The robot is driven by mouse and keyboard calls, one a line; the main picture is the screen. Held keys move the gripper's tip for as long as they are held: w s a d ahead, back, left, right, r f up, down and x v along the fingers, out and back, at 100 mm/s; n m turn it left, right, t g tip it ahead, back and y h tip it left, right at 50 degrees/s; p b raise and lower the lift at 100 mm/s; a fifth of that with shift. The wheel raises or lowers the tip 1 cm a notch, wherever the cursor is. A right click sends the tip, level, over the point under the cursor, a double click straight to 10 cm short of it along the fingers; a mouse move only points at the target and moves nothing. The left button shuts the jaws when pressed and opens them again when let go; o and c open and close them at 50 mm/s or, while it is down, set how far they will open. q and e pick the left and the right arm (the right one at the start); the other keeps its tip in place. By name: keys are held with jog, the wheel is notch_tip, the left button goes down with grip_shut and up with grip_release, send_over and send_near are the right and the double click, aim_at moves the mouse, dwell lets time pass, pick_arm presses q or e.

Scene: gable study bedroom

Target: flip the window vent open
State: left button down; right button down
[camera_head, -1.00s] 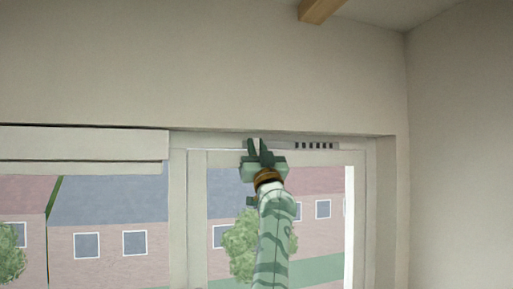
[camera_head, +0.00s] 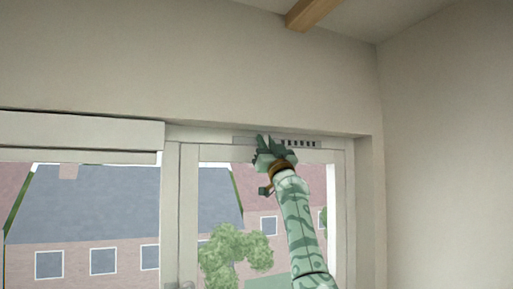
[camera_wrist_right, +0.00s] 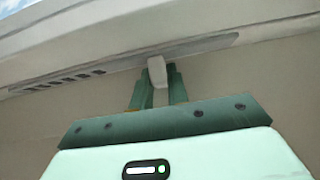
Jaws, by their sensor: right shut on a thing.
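The window vent (camera_head: 300,143) is a thin grey strip along the top of the window frame, with a row of dark slots at its right part. In the right wrist view the strip (camera_wrist_right: 205,46) runs across the top, with the slots toward the left. A small pale tab (camera_wrist_right: 157,70) sticks out from it. My right gripper (camera_head: 265,142) is raised to the vent, left of the slots. Its green fingers (camera_wrist_right: 160,82) are shut on the tab, one on each side. My left gripper is out of view.
A white blind box (camera_head: 80,130) spans the top of the left window section. The side wall (camera_head: 440,150) stands to the right. A wooden beam (camera_head: 312,12) crosses the ceiling above. Houses and a tree show through the glass.

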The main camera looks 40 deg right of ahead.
jog(key=shift+s+r+h, duration=0.1)
jog(key=shift+r+h, duration=0.05)
jog(key=shift+h, duration=0.15)
jog(key=c, duration=1.8)
grip_release()
jog(key=o, duration=0.4)
jog(key=shift+d, duration=0.2)
jog(key=shift+o, duration=0.2)
jog(key=shift+s+d, duration=0.15)
jog(key=shift+d, duration=0.05)
jog(key=b+v, duration=0.9)
jog(key=v, duration=0.7)
jog(key=shift+s, duration=0.2)
jog(key=shift+f, duration=0.25)
